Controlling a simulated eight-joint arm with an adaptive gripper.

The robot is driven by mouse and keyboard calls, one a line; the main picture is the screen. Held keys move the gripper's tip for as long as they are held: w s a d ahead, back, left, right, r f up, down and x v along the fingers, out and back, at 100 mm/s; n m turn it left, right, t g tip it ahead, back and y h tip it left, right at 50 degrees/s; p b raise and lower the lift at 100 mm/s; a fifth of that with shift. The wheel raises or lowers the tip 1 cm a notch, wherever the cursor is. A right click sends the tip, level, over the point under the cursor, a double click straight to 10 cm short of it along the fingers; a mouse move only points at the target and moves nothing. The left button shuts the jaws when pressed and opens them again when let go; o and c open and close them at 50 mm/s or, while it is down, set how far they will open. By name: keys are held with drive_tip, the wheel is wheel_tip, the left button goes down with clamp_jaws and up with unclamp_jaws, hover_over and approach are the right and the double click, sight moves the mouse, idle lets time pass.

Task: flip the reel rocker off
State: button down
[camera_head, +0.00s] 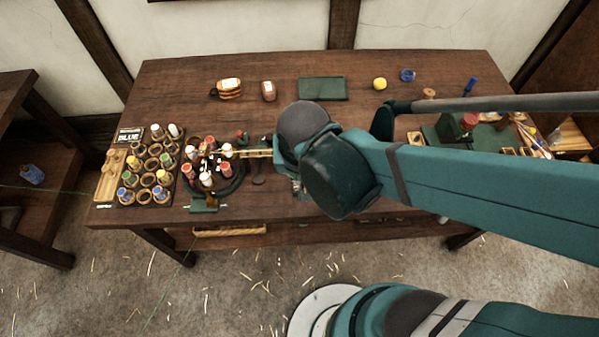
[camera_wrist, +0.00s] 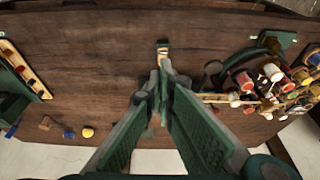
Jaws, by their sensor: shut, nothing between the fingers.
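A small upright piece with a pale, brassy face and dark parts (camera_wrist: 162,48) stands on the table just beyond my fingertips in the wrist view. It looks like the reel rocker, but its on or off side is too small to read. My gripper (camera_wrist: 163,80) is shut and empty, pointing down at the table close to that piece. I cannot tell whether they touch. In the head view my arm hides the gripper and most of this spot. The round dark reel stand (camera_head: 228,187) with several spools is to the left; its spools (camera_wrist: 244,80) show right in the wrist view.
A rack of ringed spool holders (camera_head: 144,199) stands at the far left. A thin brass arm (camera_head: 255,153) reaches from the reel.

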drive_tip(key=shift+g, duration=0.6)
drive_tip(key=w, duration=0.1)
drive_tip(key=w+r+b, duration=0.1)
drive_tip(key=w, duration=0.1)
drive_tip(key=w+r, duration=0.1)
drive_tip(key=shift+w+r, duration=0.15)
drive_tip(key=shift+w, duration=0.2)
drive_tip(key=shift+f+b, duration=0.2)
drive_tip(key=shift+b, duration=0.1)
drive_tip(key=f+b, duration=0.1)
drive_tip(key=f, duration=0.2)
drive_tip(key=w+f+b, duration=0.1)
drive_tip(key=f, duration=0.2)
drive_tip(key=w+f, duration=0.1)
drive_tip(key=f, duration=0.2)
drive_tip(key=shift+f+b, duration=0.3)
drive_tip(key=shift+b, duration=0.1)
drive_tip(key=shift+s+f+b, duration=0.25)
drive_tip(key=shift+f+b, duration=0.05)
drive_tip(key=shift+f, duration=0.65)
drive_tip(key=shift+s+f+b, duration=0.25)
drive_tip(key=shift+f+b, duration=0.05)
drive_tip(key=shift+f, duration=0.65)
drive_tip(key=shift+s+f, duration=0.1)
drive_tip(key=shift+s, duration=0.05)
drive_tip(key=shift+s+f+t, duration=0.25)
drive_tip(key=shift+t, duration=0.45)
drive_tip(key=shift+w+b, duration=0.3)
drive_tip(key=shift+w, duration=0.05)
